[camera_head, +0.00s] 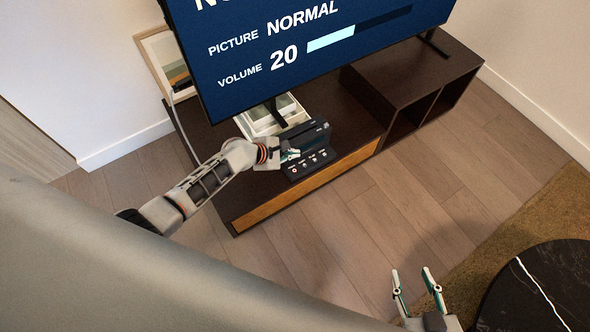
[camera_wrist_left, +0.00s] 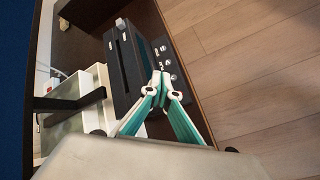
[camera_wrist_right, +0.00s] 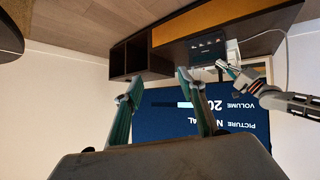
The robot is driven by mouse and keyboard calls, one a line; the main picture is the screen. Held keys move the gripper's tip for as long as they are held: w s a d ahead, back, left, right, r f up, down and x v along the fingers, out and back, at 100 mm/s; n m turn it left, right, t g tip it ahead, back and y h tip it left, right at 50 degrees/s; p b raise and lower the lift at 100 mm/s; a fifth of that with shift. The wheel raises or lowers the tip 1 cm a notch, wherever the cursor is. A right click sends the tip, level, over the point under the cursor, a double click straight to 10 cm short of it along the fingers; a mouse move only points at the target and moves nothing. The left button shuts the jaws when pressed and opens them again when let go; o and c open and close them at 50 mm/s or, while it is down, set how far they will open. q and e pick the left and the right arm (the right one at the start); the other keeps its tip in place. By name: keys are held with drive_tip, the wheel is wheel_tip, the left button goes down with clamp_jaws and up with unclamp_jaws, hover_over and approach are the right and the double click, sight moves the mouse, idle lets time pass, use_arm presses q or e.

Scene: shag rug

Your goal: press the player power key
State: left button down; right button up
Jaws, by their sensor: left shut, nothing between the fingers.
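The black player (camera_head: 318,135) sits on the dark TV stand, with a row of small round keys along its front panel. The leftmost key (camera_head: 294,170) shows a reddish mark. My left gripper (camera_head: 297,155) is shut and empty, its fingertips over the player's front near the left keys. In the left wrist view the shut fingertips (camera_wrist_left: 161,82) are beside the keys and hide part of the row; I cannot tell if they touch. The player (camera_wrist_left: 124,62) also shows there. My right gripper (camera_head: 416,274) is open and empty, low over the floor, far from the player.
The TV (camera_head: 310,50) stands behind and above the player, showing picture and volume text. A round black table (camera_head: 545,290) is at bottom right.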

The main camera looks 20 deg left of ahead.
use_arm(q)
drive_tip(key=b, duration=0.6)
hover_over(293, 172)
drive_tip(key=f, duration=0.5)
drive_tip(key=s+f, duration=0.1)
drive_tip(key=f, duration=0.1)
drive_tip(key=shift+f, duration=0.35)
drive_tip(key=shift+w+f, duration=0.5)
drive_tip(key=shift+f, duration=0.05)
use_arm(e)
drive_tip(key=shift+m+t+y, duration=0.6)
drive_tip(key=shift+y, duration=0.2)
drive_tip(key=a, duration=0.1)
drive_tip(key=w+a+r, duration=0.1)
drive_tip(key=a, duration=0.1)
drive_tip(key=w+a+r, duration=0.1)
drive_tip(key=a, duration=0.1)
drive_tip(key=shift+r, duration=0.15)
drive_tip(key=shift+a, duration=0.1)
use_arm(q)
drive_tip(key=shift+f+b, duration=0.35)
drive_tip(key=shift+f, duration=0.1)
use_arm(e)
drive_tip(key=shift+f, duration=0.2)
